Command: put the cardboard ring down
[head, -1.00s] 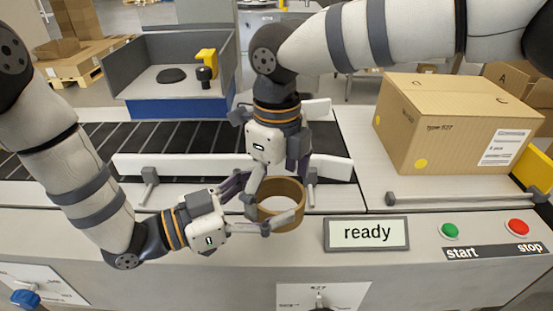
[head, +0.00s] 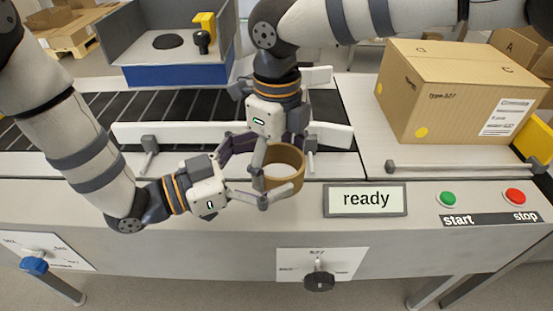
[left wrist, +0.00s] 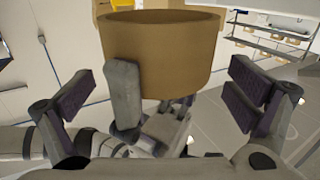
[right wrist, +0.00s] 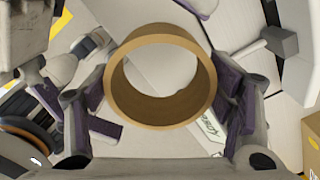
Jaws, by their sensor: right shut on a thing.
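The cardboard ring (head: 287,174) is a short brown tube, upright, above the pale front edge of the conveyor table. My right gripper (head: 281,163) comes down from above and is shut on the ring; the right wrist view shows the ring (right wrist: 121,88) between its fingers, with its open top facing that camera. My left gripper (head: 246,172) is open beside the ring, on its left. In the left wrist view the ring (left wrist: 180,55) stands ahead of the spread fingers, with a right finger across it.
A white guide rail (head: 180,137) runs behind the grippers, with the dark roller conveyor (head: 90,125) beyond. A "ready" display (head: 365,200) and the green start (head: 447,198) and red stop (head: 514,197) buttons are right. A large carton (head: 440,95) stands behind them.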

